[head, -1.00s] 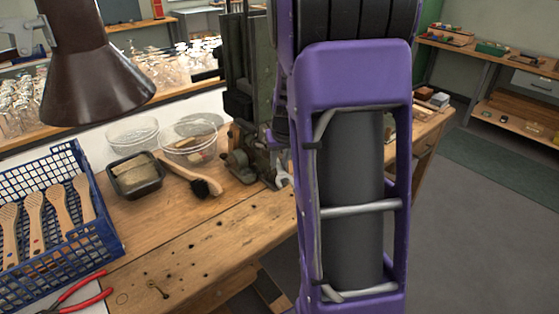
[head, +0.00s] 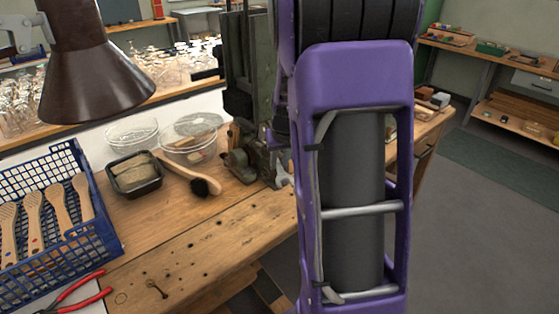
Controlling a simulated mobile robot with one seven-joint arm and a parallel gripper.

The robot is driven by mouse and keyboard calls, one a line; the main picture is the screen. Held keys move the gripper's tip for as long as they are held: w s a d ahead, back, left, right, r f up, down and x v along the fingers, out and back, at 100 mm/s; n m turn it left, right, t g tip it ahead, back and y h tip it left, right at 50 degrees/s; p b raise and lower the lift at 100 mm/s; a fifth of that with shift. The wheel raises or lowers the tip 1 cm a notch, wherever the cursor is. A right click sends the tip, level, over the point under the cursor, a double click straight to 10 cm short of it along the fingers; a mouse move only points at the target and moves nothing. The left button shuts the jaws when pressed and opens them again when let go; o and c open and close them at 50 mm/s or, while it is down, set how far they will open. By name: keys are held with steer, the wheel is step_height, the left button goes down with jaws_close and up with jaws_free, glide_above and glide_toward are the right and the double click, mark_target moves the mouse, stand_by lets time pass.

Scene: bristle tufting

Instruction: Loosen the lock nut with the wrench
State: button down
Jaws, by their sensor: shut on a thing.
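A grey metal wrench (head: 284,178) shows in part at the foot of the dark green tufting machine (head: 243,90), just left of my purple arm. Its visible end is close to the machine's lower parts. The rest of the wrench is hidden behind my arm. I cannot make out the lock nut, nor whether the wrench touches it. My gripper is hidden behind my own arm, so its jaws do not show.
A wooden-handled brush (head: 190,178), a black tub (head: 135,185) and clear bowls (head: 188,155) stand left of the machine. A blue crate (head: 105,240) holds brush blanks; red-handled pliers (head: 80,294) lie before it. A brown lamp (head: 95,85) hangs above. The bench front (head: 195,260) is mostly clear.

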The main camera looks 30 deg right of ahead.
steer(key=shift+f+b, duration=0.4)
steer(key=shift+f, duration=0.1)
stand_by(0.5)
steer(key=shift+d+b, duration=0.2)
steer(key=shift+b, duration=0.2)
steer(key=shift+s+d+n+b, duration=0.1)
steer(key=shift+d+n+b, duration=0.35)
steer(key=shift+b, duration=0.35)
steer(key=shift+d, duration=0.1)
